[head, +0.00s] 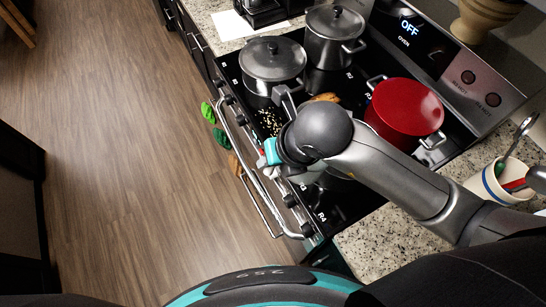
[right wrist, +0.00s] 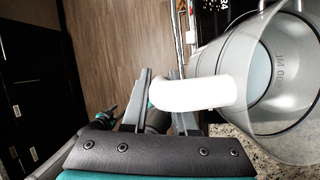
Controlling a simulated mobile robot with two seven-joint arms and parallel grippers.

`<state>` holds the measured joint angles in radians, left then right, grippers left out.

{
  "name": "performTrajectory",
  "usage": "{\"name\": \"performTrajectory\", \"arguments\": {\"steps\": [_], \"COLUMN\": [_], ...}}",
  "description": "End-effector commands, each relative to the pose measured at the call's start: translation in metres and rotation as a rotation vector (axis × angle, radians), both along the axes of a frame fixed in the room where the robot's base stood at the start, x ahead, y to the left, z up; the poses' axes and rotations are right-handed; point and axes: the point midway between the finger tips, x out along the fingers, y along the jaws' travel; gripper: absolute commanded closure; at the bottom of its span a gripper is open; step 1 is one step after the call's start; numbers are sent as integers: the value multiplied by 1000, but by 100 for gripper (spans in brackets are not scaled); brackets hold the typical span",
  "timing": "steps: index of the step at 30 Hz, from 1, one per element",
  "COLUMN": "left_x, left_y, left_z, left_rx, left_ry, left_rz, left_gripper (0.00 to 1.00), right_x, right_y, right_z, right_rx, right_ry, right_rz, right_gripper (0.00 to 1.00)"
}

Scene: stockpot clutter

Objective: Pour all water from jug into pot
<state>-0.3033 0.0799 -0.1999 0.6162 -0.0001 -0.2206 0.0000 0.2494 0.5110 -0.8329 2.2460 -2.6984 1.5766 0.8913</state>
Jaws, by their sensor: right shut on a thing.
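In the right wrist view, a clear grey jug (right wrist: 288,110) with volume markings fills the right side. Its white handle (right wrist: 205,93) lies at my right gripper (right wrist: 163,80), which is shut on it. A pale bluish area shows inside the jug, but I cannot make out the water level. In the head view, my right gripper (head: 268,153) is mostly hidden by my own wrist over the stove front, and the jug is not clearly visible. A red pot (head: 405,107) and two lidded grey pots (head: 272,60) (head: 333,38) stand on the stove.
The black stovetop (head: 352,205) also holds food pieces (head: 270,122) near my wrist. A rail (head: 243,150) runs along the oven front. A utensil crock (head: 495,185) stands on the right counter. Green items (head: 207,112) show beside the oven front.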

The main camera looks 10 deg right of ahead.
Motion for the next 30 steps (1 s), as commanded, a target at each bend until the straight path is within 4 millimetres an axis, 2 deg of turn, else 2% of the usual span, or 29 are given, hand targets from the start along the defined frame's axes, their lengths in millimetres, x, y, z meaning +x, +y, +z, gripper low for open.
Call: {"name": "performTrajectory", "arguments": {"steps": [30], "left_x": [6], "left_y": [-1], "left_z": [7], "left_rx": [-1], "left_ry": [-10], "left_rz": [0], "left_gripper": [48], "right_x": [0], "right_y": [3], "right_z": [34], "right_rx": [267], "right_ry": [106], "right_rz": [0], "right_gripper": [100]}}
